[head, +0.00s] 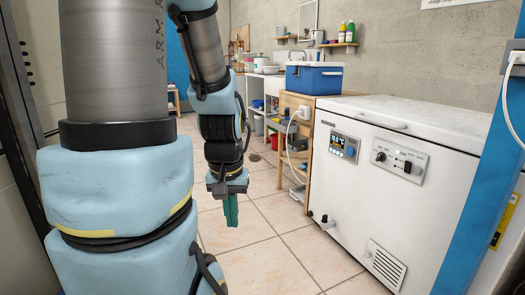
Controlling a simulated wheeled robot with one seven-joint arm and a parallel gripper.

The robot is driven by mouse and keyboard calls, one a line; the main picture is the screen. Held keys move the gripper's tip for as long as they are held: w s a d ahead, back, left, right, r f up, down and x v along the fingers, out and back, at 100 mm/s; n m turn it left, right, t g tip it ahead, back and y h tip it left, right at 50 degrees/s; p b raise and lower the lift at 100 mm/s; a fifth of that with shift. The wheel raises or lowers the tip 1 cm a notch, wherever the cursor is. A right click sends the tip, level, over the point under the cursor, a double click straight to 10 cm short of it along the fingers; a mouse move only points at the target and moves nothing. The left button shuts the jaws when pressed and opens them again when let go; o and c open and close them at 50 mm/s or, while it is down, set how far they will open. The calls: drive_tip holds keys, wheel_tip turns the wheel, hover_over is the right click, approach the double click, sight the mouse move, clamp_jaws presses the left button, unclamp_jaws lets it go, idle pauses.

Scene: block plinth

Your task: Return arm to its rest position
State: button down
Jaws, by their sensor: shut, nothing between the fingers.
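My gripper (231,212) hangs from my arm, pointing down over the tiled floor, left of the picture's middle. Its green fingers are together, with nothing between them. It is apart from the white chest freezer to its right. My upper arm and elbow fill the left side of the picture and hide what stands behind them.
A white chest freezer (400,150) with a control panel stands at the right, behind a blue post (480,190). A blue cooler (314,79) sits on a wooden stand (294,103). A dark frame edges the left. Tiled floor (270,255) is clear around my gripper.

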wheel_tip(320, 180, up, 24)
drive_tip(key=p, duration=2.4)
drive_tip(key=shift+d, duration=0.1)
